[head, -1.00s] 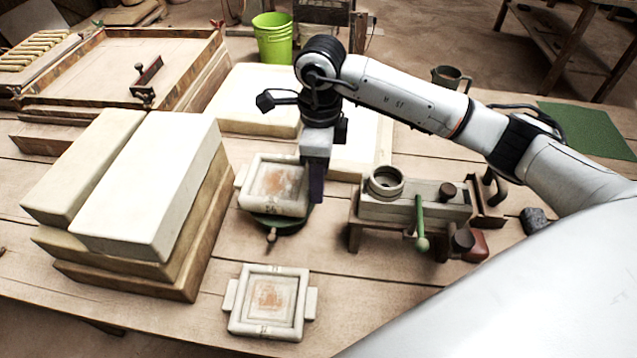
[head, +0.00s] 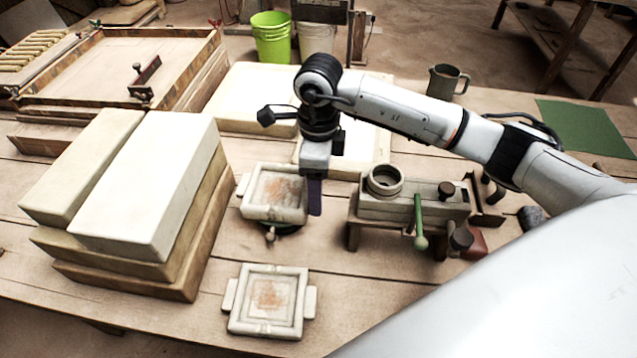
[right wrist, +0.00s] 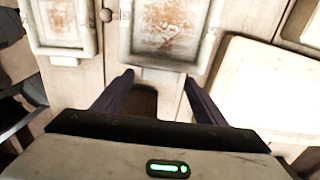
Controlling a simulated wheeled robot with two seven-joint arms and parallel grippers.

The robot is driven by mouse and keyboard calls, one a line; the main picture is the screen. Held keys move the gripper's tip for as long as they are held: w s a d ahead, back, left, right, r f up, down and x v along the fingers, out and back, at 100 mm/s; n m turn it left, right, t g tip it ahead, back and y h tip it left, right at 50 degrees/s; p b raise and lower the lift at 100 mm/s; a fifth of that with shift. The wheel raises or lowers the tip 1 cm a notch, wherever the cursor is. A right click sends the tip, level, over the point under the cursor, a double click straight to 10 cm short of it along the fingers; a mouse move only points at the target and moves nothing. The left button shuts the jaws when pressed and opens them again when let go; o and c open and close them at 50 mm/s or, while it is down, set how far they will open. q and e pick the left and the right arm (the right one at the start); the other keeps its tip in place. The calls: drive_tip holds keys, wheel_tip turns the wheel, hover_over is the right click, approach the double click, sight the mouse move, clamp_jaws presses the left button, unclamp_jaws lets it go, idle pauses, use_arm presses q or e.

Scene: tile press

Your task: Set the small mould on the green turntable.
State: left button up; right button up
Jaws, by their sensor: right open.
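Two similar square cream moulds with side lugs and reddish-brown stained hollows show; I cannot tell which is smaller. One mould (head: 275,192) lies over the green turntable (head: 286,230), covering nearly all of it; whether it rests fully on it is hard to see. The other mould (head: 268,298) lies on the table in front. My right gripper (head: 314,198) is open at the right side of the mould over the turntable. In the right wrist view that mould (right wrist: 165,30) is just beyond the open fingertips (right wrist: 158,78), its near lug facing them. My left gripper is out of view.
Stacked cream blocks on boards (head: 150,190) stand to the left. A press-like bench tool with a green handle (head: 415,205) stands close to the right. A pale slab (head: 255,95) lies behind. The front right table is partly hidden by my arm.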

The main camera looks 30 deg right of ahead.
wheel_tip(320, 180, up, 12)
drive_tip(key=b, duration=0.1)
idle(0.5)
